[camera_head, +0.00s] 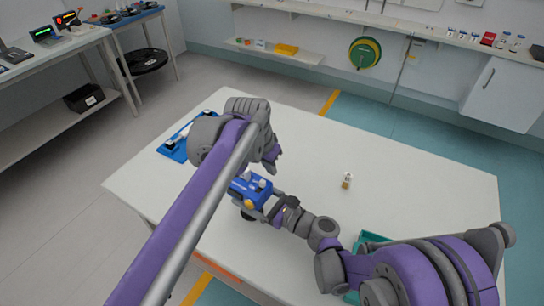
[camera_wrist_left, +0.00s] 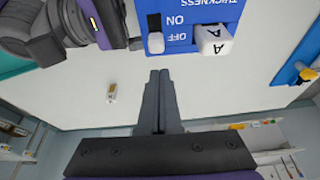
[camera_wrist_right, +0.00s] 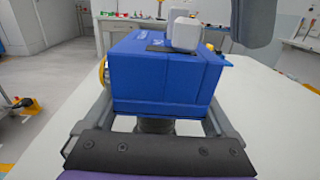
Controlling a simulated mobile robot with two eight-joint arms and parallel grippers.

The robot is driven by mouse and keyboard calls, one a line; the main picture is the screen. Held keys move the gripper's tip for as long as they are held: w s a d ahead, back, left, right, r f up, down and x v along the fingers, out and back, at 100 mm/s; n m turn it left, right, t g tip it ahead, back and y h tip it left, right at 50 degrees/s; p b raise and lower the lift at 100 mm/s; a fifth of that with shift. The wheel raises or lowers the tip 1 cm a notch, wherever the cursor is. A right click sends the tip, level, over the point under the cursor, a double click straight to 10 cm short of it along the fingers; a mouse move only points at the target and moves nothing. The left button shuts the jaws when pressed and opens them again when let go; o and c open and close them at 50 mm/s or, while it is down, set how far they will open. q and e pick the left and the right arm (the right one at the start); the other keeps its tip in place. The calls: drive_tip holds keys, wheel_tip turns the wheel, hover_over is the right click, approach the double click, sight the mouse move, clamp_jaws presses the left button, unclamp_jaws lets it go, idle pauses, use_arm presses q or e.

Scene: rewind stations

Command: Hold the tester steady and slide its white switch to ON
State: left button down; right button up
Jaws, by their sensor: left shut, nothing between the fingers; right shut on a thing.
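The blue tester (camera_head: 250,188) is between my two arms over the white table. My right gripper (camera_head: 277,212) is shut on it; in the right wrist view its fingers lie along both sides of the blue body (camera_wrist_right: 165,80). In the left wrist view the tester's face (camera_wrist_left: 196,12) carries ON and OFF marks. The white switch (camera_wrist_left: 156,43) sits at the OFF end of its dark slot. A white block marked A (camera_wrist_left: 214,39) stands beside it. My left gripper (camera_wrist_left: 160,76) is shut and empty, its tips a little below the switch in that picture, seemingly apart from it.
The white table (camera_head: 420,190) has free room to the right. A small white and brown item (camera_head: 347,181) stands there. A teal tray (camera_head: 368,238) is partly behind my right arm. A blue tray (camera_head: 172,152) lies at the table's left edge.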

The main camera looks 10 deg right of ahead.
sight(263, 180)
use_arm(q)
drive_tip(key=shift+s+a, duration=0.7)
drive_tip(key=shift+s, duration=0.15)
drive_tip(key=shift+s+a, duration=0.75)
drive_tip(key=shift+s, duration=0.1)
drive_tip(key=shift+w+d, duration=0.4)
drive_tip(key=shift+w, duration=0.05)
wheel_tip(263, 180, up, 10)
drive_tip(key=shift+s+a+f, duration=0.15)
drive_tip(key=shift+f, duration=0.1)
